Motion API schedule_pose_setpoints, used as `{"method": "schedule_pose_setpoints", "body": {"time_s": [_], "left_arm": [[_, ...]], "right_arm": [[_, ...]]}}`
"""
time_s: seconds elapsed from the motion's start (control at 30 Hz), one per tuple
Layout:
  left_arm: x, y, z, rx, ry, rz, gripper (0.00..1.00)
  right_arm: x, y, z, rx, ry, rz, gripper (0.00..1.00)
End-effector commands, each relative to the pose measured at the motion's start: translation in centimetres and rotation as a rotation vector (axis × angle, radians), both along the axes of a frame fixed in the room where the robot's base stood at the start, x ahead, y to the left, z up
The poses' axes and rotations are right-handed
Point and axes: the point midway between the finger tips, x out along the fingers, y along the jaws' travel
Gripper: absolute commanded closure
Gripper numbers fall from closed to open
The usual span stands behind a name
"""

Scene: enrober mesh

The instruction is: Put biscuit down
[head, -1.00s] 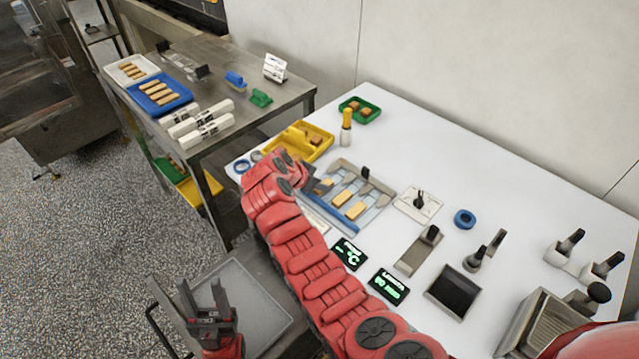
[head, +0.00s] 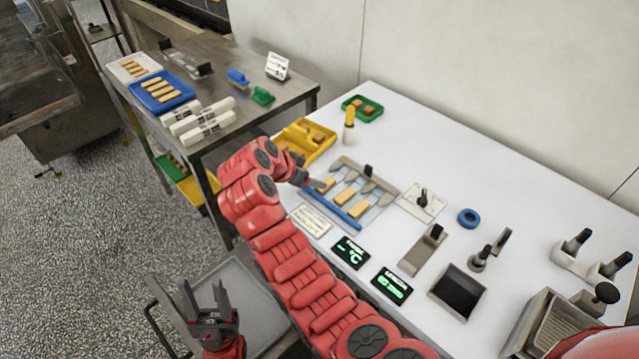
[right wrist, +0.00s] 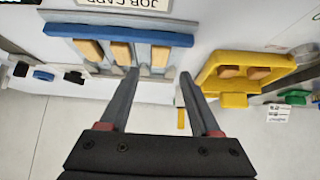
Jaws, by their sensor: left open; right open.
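Three pale biscuits lie in a row in the slots of a grey fixture with a blue front bar (head: 335,212): a left one (head: 325,185), a middle one (head: 345,196) and a right one (head: 358,206). My right gripper (right wrist: 158,78) is open, with nothing between its fingers. In the right wrist view one fingertip is close to the end biscuit (right wrist: 160,56), nearest the yellow tray; I cannot tell whether they touch. In the head view the right gripper is mostly hidden by its red wrist. My left gripper (head: 207,310) is open and empty, low at the left.
A yellow tray (head: 327,149) with brown pieces stands left of the fixture, a green tray (head: 377,112) behind. A yellow-topped bottle (head: 349,125) stands between. Two dark displays (head: 351,252) and a job card (head: 311,221) lie in front. The right back of the table is clear.

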Motion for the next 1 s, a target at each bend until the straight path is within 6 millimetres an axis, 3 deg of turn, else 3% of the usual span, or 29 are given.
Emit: {"method": "schedule_pose_setpoints", "body": {"time_s": [0.13,0.3,1.0], "left_arm": [[0.0,0.0,-1.0,0.0,0.0,0.0,0.5],[0.0,0.0,0.1,0.0,0.0,0.0,0.5],[0.0,0.0,0.2,0.0,0.0,0.0,0.5]], "right_arm": [[-1.3,1.7,2.3,0.004,-0.007,0.0,0.36],[-2.2,2.6,4.2,0.0,-0.002,0.001,0.36],[-2.5,2.8,4.4,0.0,-0.001,-0.001,0.36]]}}
